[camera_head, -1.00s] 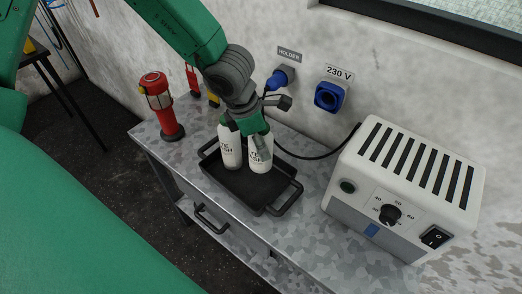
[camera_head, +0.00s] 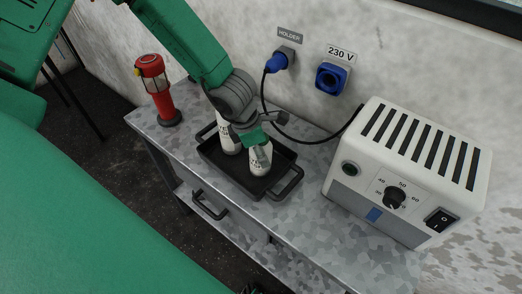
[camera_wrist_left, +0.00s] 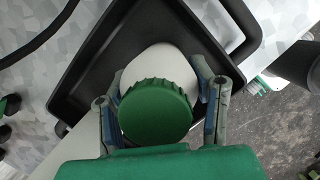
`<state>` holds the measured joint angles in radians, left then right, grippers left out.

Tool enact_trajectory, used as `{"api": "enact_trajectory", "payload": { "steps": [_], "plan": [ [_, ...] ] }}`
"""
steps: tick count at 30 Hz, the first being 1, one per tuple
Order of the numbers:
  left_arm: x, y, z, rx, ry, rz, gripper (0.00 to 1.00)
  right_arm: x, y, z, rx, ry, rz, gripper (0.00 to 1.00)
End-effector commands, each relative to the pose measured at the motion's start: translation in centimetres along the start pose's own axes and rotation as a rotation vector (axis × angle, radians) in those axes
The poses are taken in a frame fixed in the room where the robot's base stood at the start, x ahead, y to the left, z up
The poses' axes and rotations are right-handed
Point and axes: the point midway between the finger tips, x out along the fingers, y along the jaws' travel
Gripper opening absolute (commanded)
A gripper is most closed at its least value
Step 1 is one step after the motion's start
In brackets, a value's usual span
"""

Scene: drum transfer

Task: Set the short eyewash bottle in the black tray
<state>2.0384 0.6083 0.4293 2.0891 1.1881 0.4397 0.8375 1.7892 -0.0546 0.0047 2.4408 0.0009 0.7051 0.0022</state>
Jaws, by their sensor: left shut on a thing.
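The black tray (camera_head: 283,187) lies on the grey bench and also shows in the left wrist view (camera_wrist_left: 84,92). My left gripper (camera_head: 259,149) comes down from above and is shut around the upper part of a white eyewash bottle (camera_head: 260,165). That bottle is upright inside the tray; I cannot tell if its base touches the floor. In the left wrist view the bottle's green cap (camera_wrist_left: 155,112) and white shoulder (camera_wrist_left: 162,62) sit between the fingers (camera_wrist_left: 163,88). A second white bottle (camera_head: 228,144) stands left of it in the tray, its top hidden by my arm. My right gripper is not in view.
A red lamp (camera_head: 156,91) stands at the bench's left end. A white box with a dial (camera_head: 405,170) stands to the right. A blue plug (camera_head: 277,64) and blue socket (camera_head: 330,79) are on the wall, with a black cable trailing behind the tray.

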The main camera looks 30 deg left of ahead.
Motion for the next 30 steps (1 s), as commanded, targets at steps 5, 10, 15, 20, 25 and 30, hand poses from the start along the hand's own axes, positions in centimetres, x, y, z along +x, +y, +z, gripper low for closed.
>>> {"api": "enact_trajectory", "payload": {
  "steps": [5,10,15,20,25,30],
  "plan": [
    [0.1,0.0,0.0,0.0,0.0,0.0,0.71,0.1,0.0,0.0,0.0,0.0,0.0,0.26],
    [0.1,0.0,0.0,0.0,0.0,0.0,0.71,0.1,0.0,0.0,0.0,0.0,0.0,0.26],
    [-0.1,0.1,0.0,0.0,-0.001,0.0,0.71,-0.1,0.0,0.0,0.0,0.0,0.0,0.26],
    [-2.1,0.1,0.1,0.001,-0.003,0.002,0.71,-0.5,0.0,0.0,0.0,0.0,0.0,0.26],
    [-5.9,0.1,0.2,0.0,-0.004,0.003,0.71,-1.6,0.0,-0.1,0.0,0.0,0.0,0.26],
    [-9.4,0.1,0.1,-0.001,-0.003,0.003,0.71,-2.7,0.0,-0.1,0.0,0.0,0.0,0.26]
  ]
}}
